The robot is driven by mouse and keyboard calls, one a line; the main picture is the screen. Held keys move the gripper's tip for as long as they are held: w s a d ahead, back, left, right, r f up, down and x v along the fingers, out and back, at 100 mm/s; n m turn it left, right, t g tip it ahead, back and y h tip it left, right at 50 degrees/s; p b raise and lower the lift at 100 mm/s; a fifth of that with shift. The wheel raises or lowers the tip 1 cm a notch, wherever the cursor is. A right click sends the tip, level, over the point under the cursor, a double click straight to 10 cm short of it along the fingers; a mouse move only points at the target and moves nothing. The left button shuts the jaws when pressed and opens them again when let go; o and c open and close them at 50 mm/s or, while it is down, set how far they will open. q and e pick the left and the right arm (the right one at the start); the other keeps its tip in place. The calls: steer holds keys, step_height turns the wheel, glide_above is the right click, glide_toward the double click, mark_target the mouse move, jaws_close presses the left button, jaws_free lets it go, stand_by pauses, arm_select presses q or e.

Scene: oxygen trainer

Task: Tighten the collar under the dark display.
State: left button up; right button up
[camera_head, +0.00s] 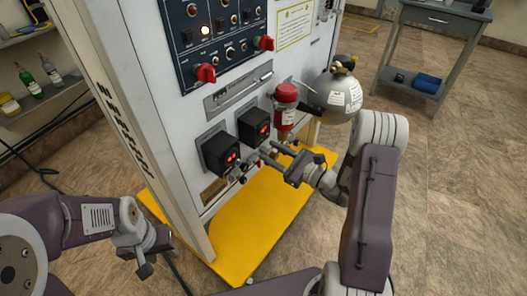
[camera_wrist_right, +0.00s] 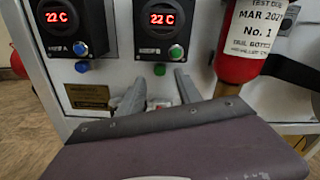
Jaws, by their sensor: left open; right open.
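Two black display boxes sit side by side on the white panel, a left box (camera_head: 220,152) and a right box (camera_head: 254,125). In the right wrist view the left display (camera_wrist_right: 58,18) and the right display (camera_wrist_right: 163,18) both glow red and read 22 C, so neither looks dark. Small metal fittings (camera_head: 238,174) show below the left box; I cannot make out a collar clearly. My right gripper (camera_head: 268,154) is open below the right box, its fingers (camera_wrist_right: 158,95) pointing at the panel. My left gripper (camera_head: 160,256) is open, low and away from the panel.
A red cylinder (camera_head: 286,103) and a grey round tank (camera_head: 338,95) stand right of the boxes. A yellow base plate (camera_head: 245,245) lies below the panel. Red knobs (camera_head: 205,73) are above. A grey table (camera_head: 440,20) stands far right.

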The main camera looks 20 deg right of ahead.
steer(key=x, duration=0.3)
steer(key=shift+w+a+b, duration=0.15)
steer(key=shift+b, duration=0.15)
jaws_close()
